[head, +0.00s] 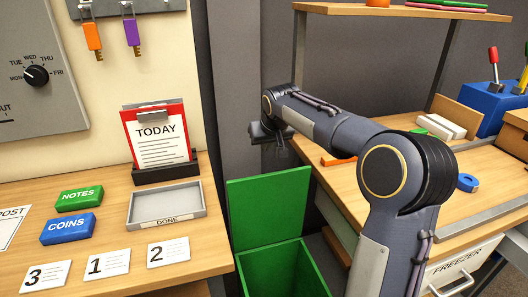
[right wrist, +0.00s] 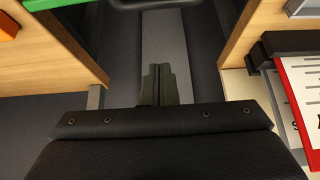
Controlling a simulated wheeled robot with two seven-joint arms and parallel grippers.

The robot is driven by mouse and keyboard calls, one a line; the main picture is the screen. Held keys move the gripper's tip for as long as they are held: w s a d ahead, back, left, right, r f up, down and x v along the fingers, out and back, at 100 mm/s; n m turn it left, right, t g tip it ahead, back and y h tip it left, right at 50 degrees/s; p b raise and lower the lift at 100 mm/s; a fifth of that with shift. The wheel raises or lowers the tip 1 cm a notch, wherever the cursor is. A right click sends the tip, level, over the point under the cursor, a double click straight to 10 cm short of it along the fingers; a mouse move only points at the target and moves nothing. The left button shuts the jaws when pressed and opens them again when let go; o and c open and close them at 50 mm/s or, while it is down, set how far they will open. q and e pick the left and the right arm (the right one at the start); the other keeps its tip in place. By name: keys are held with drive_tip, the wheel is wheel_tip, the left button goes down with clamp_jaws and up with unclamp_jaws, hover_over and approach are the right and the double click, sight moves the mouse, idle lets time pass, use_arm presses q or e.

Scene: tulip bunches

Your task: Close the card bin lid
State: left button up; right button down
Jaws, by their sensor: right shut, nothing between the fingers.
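The green card bin (head: 285,272) stands on the floor in the gap between two wooden surfaces. Its green lid (head: 268,205) is open, standing up at the bin's far side. My right gripper (head: 281,150) is shut and empty, above and beyond the lid's top edge, apart from it in the head view. My left gripper is not in view.
The left desk holds a TODAY clipboard (head: 155,140), a grey DONE tray (head: 165,208), green and blue blocks and number cards. The right workbench (head: 345,178) holds an orange item (head: 338,160) and a blue tool block (head: 492,105). A grey pillar (head: 232,100) rises behind the bin.

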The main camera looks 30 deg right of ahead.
drive_tip(key=b+x, duration=0.1)
drive_tip(key=x, duration=0.9)
drive_tip(key=s, duration=0.2)
drive_tip(key=s+a, duration=0.1)
drive_tip(key=s, duration=0.1)
drive_tip(key=shift+s+f+b, duration=0.1)
drive_tip(key=shift+s+b, duration=0.1)
drive_tip(key=shift+b, duration=0.2)
